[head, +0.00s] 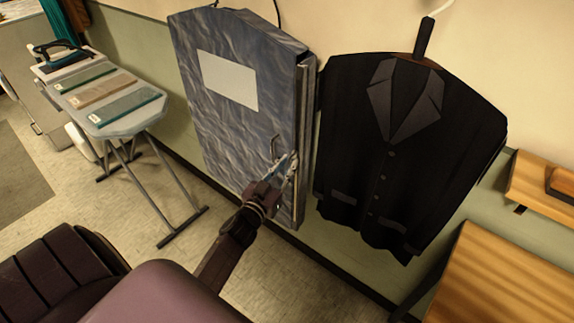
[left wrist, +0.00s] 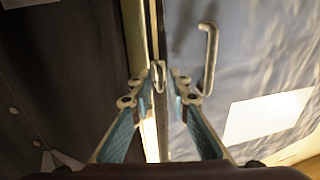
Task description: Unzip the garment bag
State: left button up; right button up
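The garment bag (head: 225,125) is a tall blue-grey crinkled case with a white label, hanging on the wall. A metal handle (head: 273,147) sits low on its front near the right edge; it also shows in the left wrist view (left wrist: 209,55). A pale zip line runs down that edge. My left gripper (head: 288,163) is at this line, right of the handle. In the left wrist view its teal fingers (left wrist: 161,80) converge on a small metal zip pull (left wrist: 157,72) and appear shut on it. Contact is partly hidden. My right gripper is not in view.
A black jacket (head: 400,160) hangs close to the bag's right side. An ironing board (head: 112,105) with folded cloths and an iron (head: 62,50) stands at left. A wooden bench (head: 500,275) is at lower right. Open floor (head: 160,180) lies below the bag's left side.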

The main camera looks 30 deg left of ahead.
pick_arm(q)
grip_shut()
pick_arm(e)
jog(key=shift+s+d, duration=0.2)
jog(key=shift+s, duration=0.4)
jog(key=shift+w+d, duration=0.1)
